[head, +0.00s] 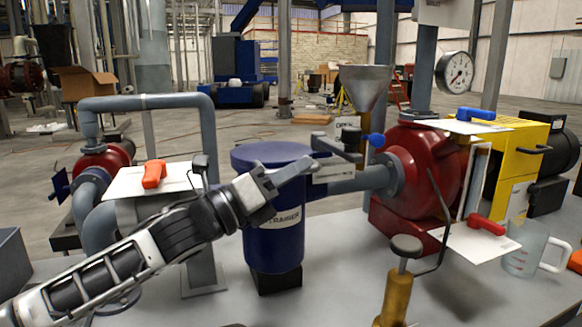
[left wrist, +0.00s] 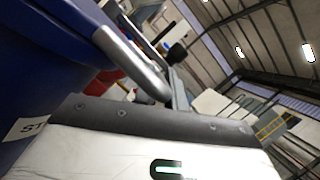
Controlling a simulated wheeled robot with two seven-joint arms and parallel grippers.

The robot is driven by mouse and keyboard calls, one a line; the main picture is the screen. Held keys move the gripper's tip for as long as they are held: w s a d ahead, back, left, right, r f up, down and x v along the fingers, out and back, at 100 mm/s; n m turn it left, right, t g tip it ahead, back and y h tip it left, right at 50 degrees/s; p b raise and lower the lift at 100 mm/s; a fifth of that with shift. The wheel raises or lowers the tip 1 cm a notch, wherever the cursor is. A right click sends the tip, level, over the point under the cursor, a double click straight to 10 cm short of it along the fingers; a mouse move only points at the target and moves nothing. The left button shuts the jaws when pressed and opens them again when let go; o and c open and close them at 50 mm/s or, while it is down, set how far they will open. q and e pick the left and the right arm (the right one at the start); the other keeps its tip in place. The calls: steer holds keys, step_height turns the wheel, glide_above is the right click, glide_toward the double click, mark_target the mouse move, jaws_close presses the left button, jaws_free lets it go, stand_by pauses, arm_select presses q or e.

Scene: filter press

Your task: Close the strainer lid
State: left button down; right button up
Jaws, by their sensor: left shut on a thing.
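The strainer is a dark blue upright cylinder with a white label (head: 273,245) on a grey bench. Its blue lid (head: 268,153) lies over the top and looks about level; any small gap under the rim is hard to tell. My left gripper (head: 308,166) reaches across the strainer's front to the lid's right edge. It is shut, apparently on the lid's edge or handle, though the fingers hide the contact. In the left wrist view the blue strainer (left wrist: 30,75) fills the left side, beside a grey bar. My right gripper is not in view.
A grey funnel (head: 364,87) and blue-handled valve (head: 373,140) stand behind and right of the gripper. A red pump (head: 418,165) is further right. A brass post with a round knob (head: 406,245) stands in front. A clear jug (head: 527,250) sits at right.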

arm_select(q)
steer(key=shift+f, duration=0.15)
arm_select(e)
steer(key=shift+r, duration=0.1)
arm_select(q)
steer(key=c, duration=1.5)
jaws_free()
steer(key=shift+a+f, duration=0.1)
steer(key=shift+o, duration=0.2)
